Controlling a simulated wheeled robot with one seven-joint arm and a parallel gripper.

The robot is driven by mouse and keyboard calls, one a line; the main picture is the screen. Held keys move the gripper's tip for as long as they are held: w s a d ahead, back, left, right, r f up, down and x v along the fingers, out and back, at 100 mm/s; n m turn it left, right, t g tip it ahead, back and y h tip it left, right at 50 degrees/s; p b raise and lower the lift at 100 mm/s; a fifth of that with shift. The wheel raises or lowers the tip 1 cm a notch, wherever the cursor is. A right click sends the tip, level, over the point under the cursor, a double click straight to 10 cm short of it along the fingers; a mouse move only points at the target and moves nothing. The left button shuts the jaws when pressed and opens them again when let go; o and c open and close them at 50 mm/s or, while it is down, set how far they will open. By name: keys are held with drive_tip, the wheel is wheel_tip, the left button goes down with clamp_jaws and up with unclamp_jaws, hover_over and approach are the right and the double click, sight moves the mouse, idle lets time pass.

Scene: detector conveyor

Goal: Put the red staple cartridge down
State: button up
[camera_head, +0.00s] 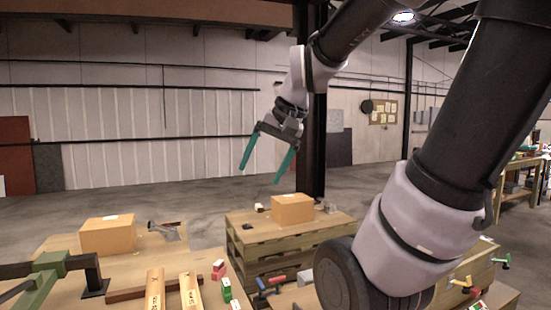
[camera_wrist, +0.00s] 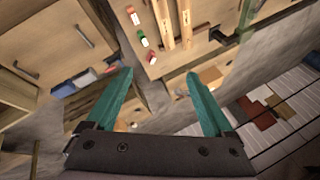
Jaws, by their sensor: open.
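My gripper (camera_head: 260,173) is raised in the air above the far side of the work area, its two teal fingers spread apart with nothing between them. It also shows open and empty in the wrist view (camera_wrist: 158,82). A small red staple cartridge with a pale part (camera_head: 218,269) rests near the right edge of the left wooden table, well below and apart from my gripper. In the wrist view a red one (camera_wrist: 151,58) lies at the table edge, beside a green one (camera_wrist: 142,39). Another red-and-white piece (camera_wrist: 131,14) lies farther along the same row.
The left table (camera_head: 120,275) holds a cardboard box (camera_head: 108,235), two wooden bars (camera_head: 155,288) and a green-and-black fixture (camera_head: 50,268). A wooden crate stand (camera_head: 262,252) with another box (camera_head: 292,209) stands right of it. A dark pillar (camera_head: 312,150) rises behind.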

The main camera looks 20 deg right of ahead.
drive_tip(key=shift+s+d+r+n+t+h, duration=0.25)
drive_tip(key=shift+s+d+r+t, duration=0.25)
drive_tip(key=shift+s, duration=0.25)
drive_tip(key=shift+s+d+r+n+t+h, duration=0.15)
drive_tip(key=shift+s+d+r+t+h, duration=0.15)
drive_tip(key=shift+s+r+t, duration=0.35)
drive_tip(key=shift+s, duration=0.1)
